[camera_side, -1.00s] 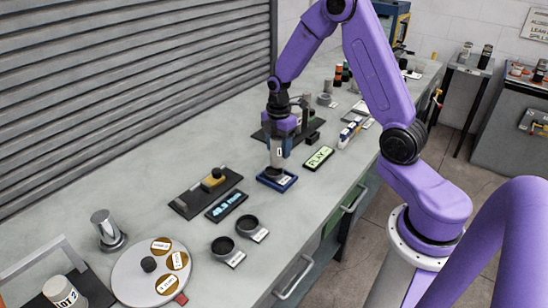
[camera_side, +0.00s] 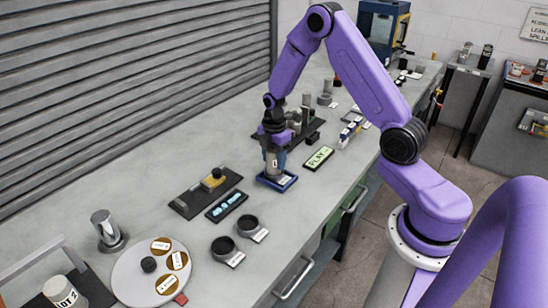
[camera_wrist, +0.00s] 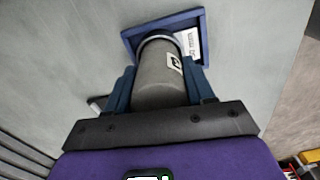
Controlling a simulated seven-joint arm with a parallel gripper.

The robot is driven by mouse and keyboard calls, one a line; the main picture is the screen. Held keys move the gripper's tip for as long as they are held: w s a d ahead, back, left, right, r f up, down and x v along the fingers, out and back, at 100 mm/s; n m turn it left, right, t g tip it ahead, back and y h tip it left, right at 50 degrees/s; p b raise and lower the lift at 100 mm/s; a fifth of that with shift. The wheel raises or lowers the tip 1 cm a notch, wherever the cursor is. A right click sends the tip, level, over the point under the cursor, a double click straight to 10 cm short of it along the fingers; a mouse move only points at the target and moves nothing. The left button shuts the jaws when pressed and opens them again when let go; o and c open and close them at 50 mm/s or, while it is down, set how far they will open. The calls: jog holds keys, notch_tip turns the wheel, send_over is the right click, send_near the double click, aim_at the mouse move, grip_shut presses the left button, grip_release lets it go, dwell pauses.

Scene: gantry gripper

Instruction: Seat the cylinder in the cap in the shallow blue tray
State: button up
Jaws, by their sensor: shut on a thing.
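My gripper (camera_side: 274,155) is shut on a grey cylinder (camera_wrist: 160,80) with a white label. The cylinder stands roughly upright, its lower end over the shallow blue tray (camera_side: 290,184). In the wrist view the tray's blue rim (camera_wrist: 160,21) surrounds the cylinder's far end. A thin pale and dark ring (camera_wrist: 148,38) shows at that end, which looks like the cap's rim. The cylinder's end is at or inside this ring; how deep it sits is hidden. A white printed card (camera_wrist: 190,44) lies in the tray beside it.
A green PLAY sign (camera_side: 318,157) lies right of the tray. A dark fixture (camera_side: 308,142) stands behind the gripper. A blue-lit display (camera_side: 227,206), a black plate with a yellow part (camera_side: 206,192) and two dark round cups (camera_side: 223,246) (camera_side: 247,224) are nearer. Bench around the tray's front is clear.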

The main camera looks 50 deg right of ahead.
jog(key=shift+f, duration=0.15)
jog(key=o, duration=1.4)
